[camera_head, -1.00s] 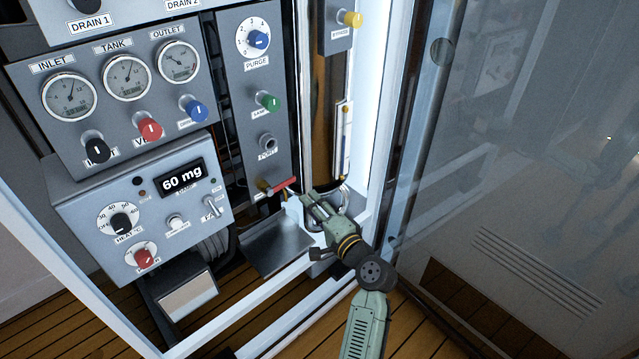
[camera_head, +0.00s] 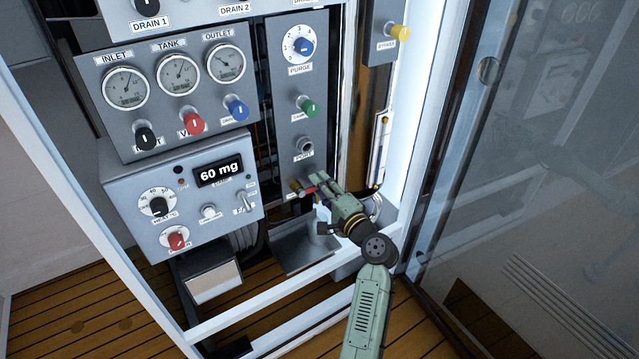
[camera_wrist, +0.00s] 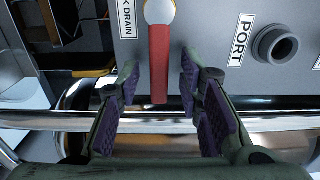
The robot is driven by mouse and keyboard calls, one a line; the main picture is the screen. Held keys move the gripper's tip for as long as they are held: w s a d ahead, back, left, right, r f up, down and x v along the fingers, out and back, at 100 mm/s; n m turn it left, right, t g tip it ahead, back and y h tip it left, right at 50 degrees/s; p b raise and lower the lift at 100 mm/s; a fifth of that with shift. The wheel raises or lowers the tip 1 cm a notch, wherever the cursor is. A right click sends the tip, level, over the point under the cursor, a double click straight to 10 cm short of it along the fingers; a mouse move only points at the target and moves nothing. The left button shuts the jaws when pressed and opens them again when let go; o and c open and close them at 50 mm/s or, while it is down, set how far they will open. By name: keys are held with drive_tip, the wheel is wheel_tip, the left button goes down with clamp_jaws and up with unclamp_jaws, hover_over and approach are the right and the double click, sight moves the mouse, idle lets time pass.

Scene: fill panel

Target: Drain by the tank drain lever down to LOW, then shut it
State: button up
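The tank drain lever has a red handle (camera_wrist: 159,65) on a pale round hub. Its label, partly cut off, reads "K DRAIN" in the wrist view. In the head view the red handle (camera_head: 307,190) shows low on the narrow panel, partly behind my gripper (camera_head: 322,186). In the wrist view my gripper (camera_wrist: 160,80) is open, one purple-padded finger on each side of the handle, with gaps visible. Whether the handle lies fully between the pads in depth is unclear. The TANK gauge (camera_head: 178,75) is in view; its markings are too small to read. I cannot make out a LOW mark.
The PORT fitting (camera_wrist: 275,46) is right of the lever. A metal tray (camera_head: 305,246) lies below. A chrome bar (camera_wrist: 60,121) crosses near the fingers. A white frame post (camera_head: 410,130) and a glass door (camera_head: 540,180) stand at right.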

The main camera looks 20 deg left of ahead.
drive_tip(key=shift+w+a, duration=0.3)
drive_tip(key=shift+a, duration=0.1)
clamp_jaws()
idle(0.7)
